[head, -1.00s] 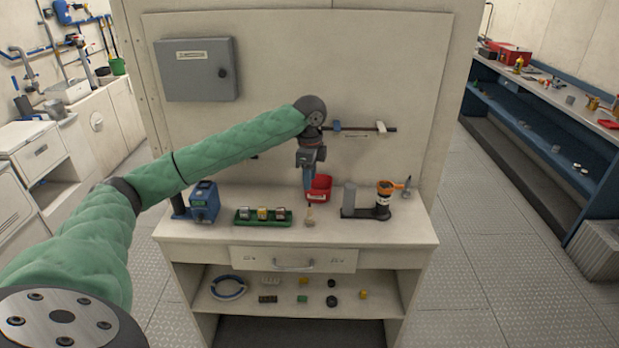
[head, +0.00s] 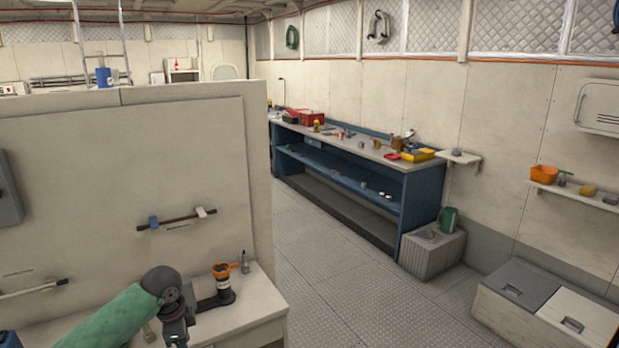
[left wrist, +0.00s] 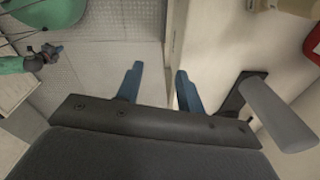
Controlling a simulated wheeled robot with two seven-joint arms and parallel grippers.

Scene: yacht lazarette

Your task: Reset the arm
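My left arm shows at the lower left of the head view, in front of a cream workbench (head: 245,322). Its wrist end is beside a grey post on the bench, and its fingertips are cut off there. In the left wrist view my left gripper (left wrist: 160,88) is open, with two blue fingers apart and nothing between them. It hangs over the bench's edge, with a grey cylinder (left wrist: 280,115) on a dark bracket to the right. My green right arm, with its gripper (left wrist: 52,50), shows small at the upper left there; its opening is unclear.
A rail (head: 176,221) is on the panel behind. A floor aisle (head: 325,270) is clear towards a long blue bench (head: 415,205). Storage boxes (head: 548,312) stand at right.

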